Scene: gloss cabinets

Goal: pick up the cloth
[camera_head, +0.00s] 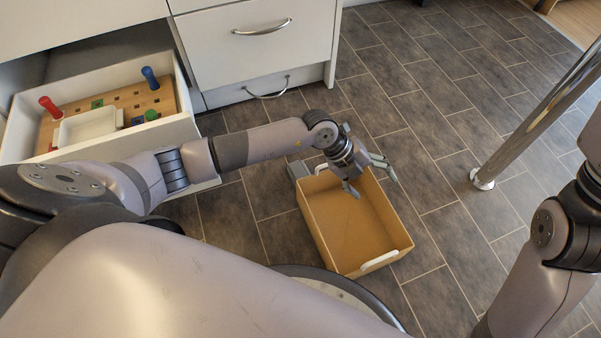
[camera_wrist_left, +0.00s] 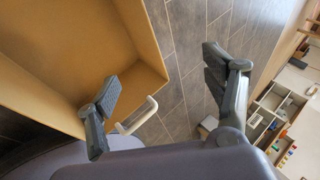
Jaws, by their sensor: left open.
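I cannot make out a cloth in either view. My left gripper (camera_head: 371,183) is open and empty above the far part of a tan open box (camera_head: 345,222). In the left wrist view its two fingers (camera_wrist_left: 168,82) are spread wide, with the box's wall and white handle (camera_wrist_left: 137,116) between and beyond them. The inside of the box that shows is bare. My right arm comes in at the right edge of the head view, but its gripper is out of view.
An open drawer (camera_head: 178,137) at the left holds a pegboard with red, blue and green pegs and a white tray (camera_head: 88,126). Closed drawers (camera_head: 258,42) stand behind. A metal pole (camera_head: 540,108) stands at the right.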

